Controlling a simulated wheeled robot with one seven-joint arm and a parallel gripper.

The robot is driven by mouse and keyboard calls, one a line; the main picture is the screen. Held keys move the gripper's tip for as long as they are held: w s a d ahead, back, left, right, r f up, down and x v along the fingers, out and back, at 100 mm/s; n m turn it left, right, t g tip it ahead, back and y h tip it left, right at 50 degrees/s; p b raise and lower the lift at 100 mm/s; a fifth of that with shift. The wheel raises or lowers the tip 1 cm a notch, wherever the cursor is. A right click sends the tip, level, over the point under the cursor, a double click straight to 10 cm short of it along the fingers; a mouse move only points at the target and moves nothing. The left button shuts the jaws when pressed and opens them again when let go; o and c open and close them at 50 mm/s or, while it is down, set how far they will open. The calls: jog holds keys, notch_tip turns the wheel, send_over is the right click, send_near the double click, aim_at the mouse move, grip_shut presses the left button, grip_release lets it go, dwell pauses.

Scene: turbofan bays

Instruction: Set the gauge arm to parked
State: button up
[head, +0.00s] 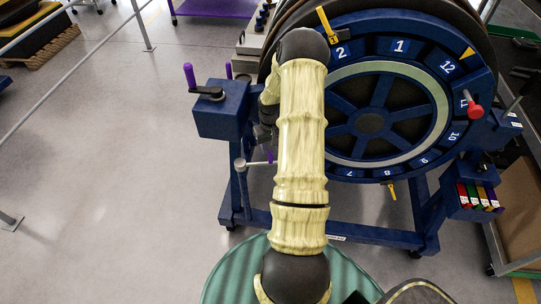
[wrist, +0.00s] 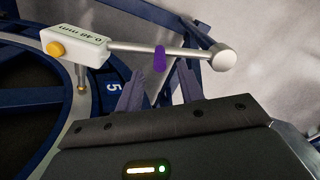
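The gauge arm (wrist: 135,48) is a metal rod with a white readout box (wrist: 75,48) at its left end, marked 0.48 mm, and a round pivot end (wrist: 222,57) at right. A purple grip (wrist: 159,60) stands on the rod. The box has a yellow button and a brass tip above the wheel's pale ring near number 5; contact is unclear. In the head view the round end (head: 240,163) shows left of my arm, which hides most of the gauge. My gripper (wrist: 160,68) is open, its fingertips on either side of the purple grip with gaps. The head view hides it.
The blue numbered wheel (head: 350,125) stands on a blue frame (head: 425,225). A blue box (head: 222,110) with a purple-handled crank (head: 190,76) is at left, a red knob (head: 475,110) at right. Floor at left is clear up to a grey railing (head: 70,65).

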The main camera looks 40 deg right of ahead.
aim_at(271, 157)
notch_tip(271, 157, down, 6)
jog(key=shift+f+p, duration=0.25)
jog(key=shift+p, duration=0.2)
grip_shut()
